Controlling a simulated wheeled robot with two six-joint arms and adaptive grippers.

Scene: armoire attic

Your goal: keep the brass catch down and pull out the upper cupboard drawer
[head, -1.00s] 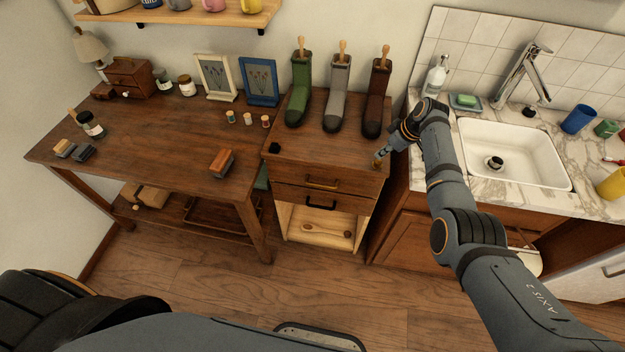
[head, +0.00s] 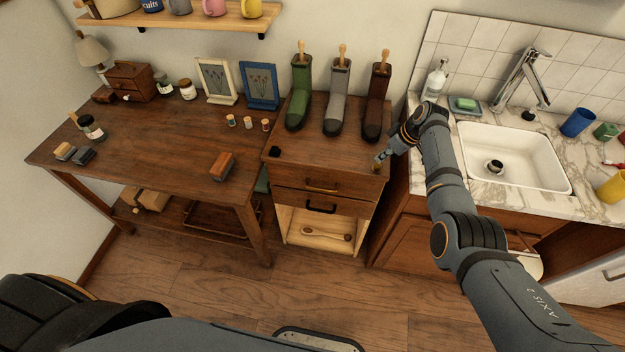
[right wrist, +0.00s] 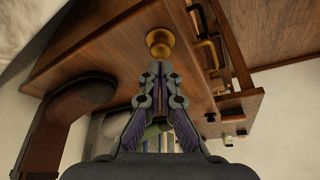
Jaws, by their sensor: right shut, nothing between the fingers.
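The cupboard (head: 283,160) is a brown wooden cabinet between the table and the sink. Its upper drawer (head: 292,184) has a brass handle (head: 322,187) and looks shut. My right gripper (head: 380,160) is over the cupboard top's right front corner. In the right wrist view its fingers (right wrist: 160,70) are shut and empty. The brass catch (right wrist: 160,42), a round knob on the cupboard top, lies just beyond the fingertips there. I cannot tell whether they touch it. In the head view the catch is small and mostly hidden by the gripper. My left gripper is out of view.
Three boots (head: 338,98) stand along the back of the cupboard top, and a small black object (head: 274,151) lies at its left. A lower drawer with a black handle (head: 320,208) sits above an open compartment. The sink (head: 512,150) is right, the table (head: 150,150) left.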

